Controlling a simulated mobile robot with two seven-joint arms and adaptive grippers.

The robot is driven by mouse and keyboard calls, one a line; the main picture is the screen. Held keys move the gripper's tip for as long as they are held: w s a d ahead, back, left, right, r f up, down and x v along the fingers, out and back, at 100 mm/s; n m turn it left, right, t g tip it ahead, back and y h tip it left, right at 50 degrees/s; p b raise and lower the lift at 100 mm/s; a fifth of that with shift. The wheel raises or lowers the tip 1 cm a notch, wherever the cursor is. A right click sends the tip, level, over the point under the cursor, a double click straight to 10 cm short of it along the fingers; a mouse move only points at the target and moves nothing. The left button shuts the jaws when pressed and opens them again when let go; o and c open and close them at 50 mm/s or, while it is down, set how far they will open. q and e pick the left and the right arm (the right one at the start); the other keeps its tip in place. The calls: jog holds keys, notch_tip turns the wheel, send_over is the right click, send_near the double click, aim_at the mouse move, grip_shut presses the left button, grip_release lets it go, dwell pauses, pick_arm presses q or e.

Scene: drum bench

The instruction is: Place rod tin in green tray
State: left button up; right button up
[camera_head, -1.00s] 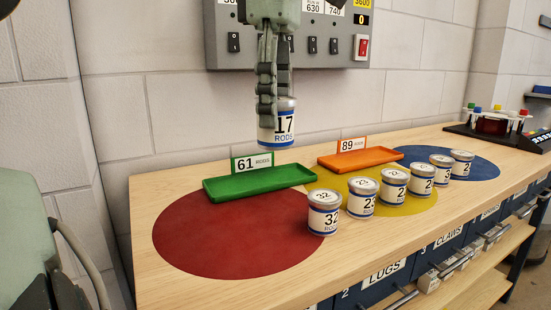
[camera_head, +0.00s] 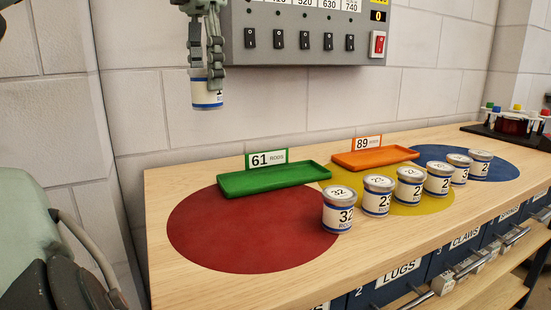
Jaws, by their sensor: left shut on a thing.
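The rod tin (camera_head: 207,100) is a small can with a white and blue label, hanging upright from my left gripper (camera_head: 206,75). The gripper is shut on it, and its fingers cover the upper part of the tin and most of the label. They are in the air at the upper left, in front of the wall and clear of the bench. The green tray (camera_head: 275,178) lies on the bench to the right of the tin and lower in the picture. It looks empty and has a "61 RODS" sign (camera_head: 266,159) behind it. My right gripper is not in view.
An orange tray (camera_head: 375,158) with an "89" sign lies right of the green one. Several tins, such as the front one (camera_head: 337,212), stand in a row across the bench. A switch panel (camera_head: 305,35) hangs above.

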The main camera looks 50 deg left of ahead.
pick_arm(q)
jog(key=s+a+f+n, duration=0.1)
jog(key=a+f+n, duration=0.55)
jog(key=f, duration=0.25)
jog(key=shift+w+d+f+p, duration=0.2)
jog(key=shift+w+d+f, duration=0.05)
jog(key=shift+w+f, duration=1.55)
jog(key=shift+w+d+f+p, duration=0.2)
jog(key=shift+w+d+f, duration=0.1)
jog(key=shift+w+f, duration=1.4)
jog(key=shift+w+d+f+p, duration=0.2)
jog(key=shift+w+d+f, duration=0.05)
jog(key=shift+w+f, duration=1.55)
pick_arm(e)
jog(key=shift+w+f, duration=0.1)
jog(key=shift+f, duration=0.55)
pick_arm(q)
jog(key=shift+r, duration=0.1)
jog(key=o, duration=1.3)
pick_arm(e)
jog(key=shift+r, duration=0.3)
